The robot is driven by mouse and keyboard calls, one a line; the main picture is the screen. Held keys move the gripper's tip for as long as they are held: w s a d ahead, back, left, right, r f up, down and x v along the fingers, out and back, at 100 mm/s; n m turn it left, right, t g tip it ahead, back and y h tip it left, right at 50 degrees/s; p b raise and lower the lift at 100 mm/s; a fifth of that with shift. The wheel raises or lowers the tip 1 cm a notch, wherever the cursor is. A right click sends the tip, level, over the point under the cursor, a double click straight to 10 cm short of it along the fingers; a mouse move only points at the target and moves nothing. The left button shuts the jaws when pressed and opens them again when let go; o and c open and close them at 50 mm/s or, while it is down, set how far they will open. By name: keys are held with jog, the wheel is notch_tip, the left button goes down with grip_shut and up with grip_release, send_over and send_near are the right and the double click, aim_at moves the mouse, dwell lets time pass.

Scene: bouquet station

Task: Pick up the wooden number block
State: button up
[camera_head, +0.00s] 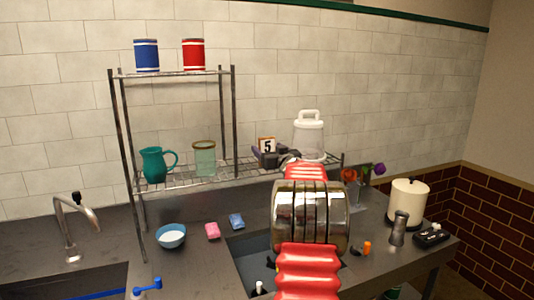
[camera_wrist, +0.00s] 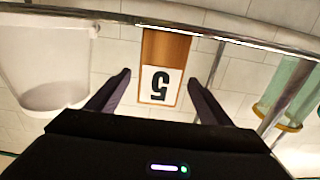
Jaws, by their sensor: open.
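The wooden number block (camera_head: 267,145) stands on the wire shelf in the head view, with a black 5 on a white face. In the wrist view the block (camera_wrist: 174,47) appears upside down, its white numbered face between my two fingers and its orange wooden part beyond. My gripper (camera_wrist: 158,78) is open, with one dark finger on each side of the block and a visible gap on both sides. In the head view my gripper (camera_head: 277,158) is at the block's lower side, partly hidden by my red and chrome arm.
A clear white-lidded jar (camera_head: 309,137) stands close to the right of the block. A greenish glass jar (camera_head: 205,160) and teal pitcher (camera_head: 154,164) stand left on the same shelf. A metal rail (camera_wrist: 215,37) crosses the wrist view. Blue and red cans sit on the upper shelf.

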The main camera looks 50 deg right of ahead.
jog(key=shift+c, duration=0.5)
jog(key=c, duration=1.1)
notch_tip(320, 180, up, 10)
dwell(0.9)
